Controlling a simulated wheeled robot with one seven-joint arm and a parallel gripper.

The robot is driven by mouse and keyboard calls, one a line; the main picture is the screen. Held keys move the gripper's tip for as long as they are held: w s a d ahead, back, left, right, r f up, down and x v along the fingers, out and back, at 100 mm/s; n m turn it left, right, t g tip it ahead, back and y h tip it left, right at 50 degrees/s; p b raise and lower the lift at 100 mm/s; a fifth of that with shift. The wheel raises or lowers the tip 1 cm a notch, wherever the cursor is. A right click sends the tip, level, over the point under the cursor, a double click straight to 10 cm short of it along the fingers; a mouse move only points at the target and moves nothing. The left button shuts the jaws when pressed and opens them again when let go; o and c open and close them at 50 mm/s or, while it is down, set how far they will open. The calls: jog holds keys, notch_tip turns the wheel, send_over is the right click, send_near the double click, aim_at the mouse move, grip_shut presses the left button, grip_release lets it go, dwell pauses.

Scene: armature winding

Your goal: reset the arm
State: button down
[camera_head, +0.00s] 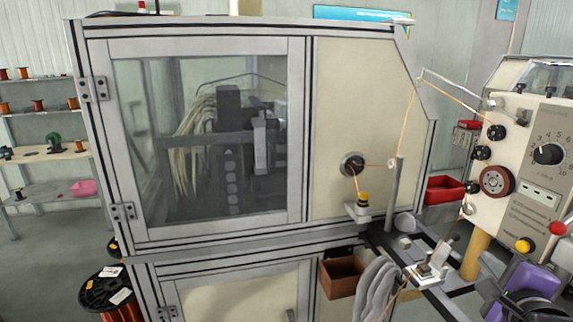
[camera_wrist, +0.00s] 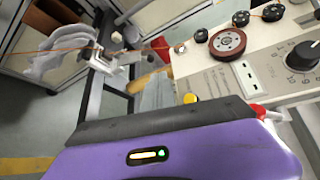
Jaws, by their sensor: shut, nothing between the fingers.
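My gripper (camera_head: 518,288), with a purple housing and dark parts, is at the lower right of the head view, in front of the control panel (camera_head: 520,170). In the wrist view its purple housing (camera_wrist: 175,150) with a dark front edge fills the bottom. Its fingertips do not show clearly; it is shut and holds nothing. The panel, with a large black dial, a dark red wheel and yellow and red knobs, lies beyond it in both views. I cannot tell the gap between them.
A framed cabinet (camera_head: 210,45) with a glass door fills the middle. Wire runs over guides to a rail assembly (camera_head: 430,272) near my gripper. Grey gloves (camera_head: 376,285) hang beside a brown bin (camera_head: 341,277). A red bin (camera_head: 444,189) and spool shelves (camera_head: 45,155) stand farther off.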

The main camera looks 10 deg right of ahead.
notch_tip(320, 180, up, 4)
jog(key=n+t, duration=0.2)
jog(key=n, duration=0.2)
jog(key=s+a+f+n+t+y, duration=0.1)
jog(key=s+a+f+n+t, duration=0.1)
jog(key=s+a+f+n, duration=0.35)
jog(key=s+a+f+n+t+y, duration=0.1)
jog(key=s+a+f+n, duration=0.1)
jog(key=a+n, duration=0.65)
jog(key=s+a+f+n+g+y, duration=0.2)
jog(key=s+a+f+n+y, duration=0.1)
jog(key=s, duration=0.8)
jog(key=s+a+f+n+g+y, duration=0.1)
jog(key=s+a+f+n+y, duration=0.1)
jog(key=s+a+f+n, duration=0.4)
jog(key=s+a+f, duration=0.2)
jog(key=s+f, duration=0.2)
jog(key=s, duration=0.2)
jog(key=shift+s+a+g+y, duration=0.2)
jog(key=shift+s+g+y, duration=0.1)
jog(key=shift+g+y, duration=0.1)
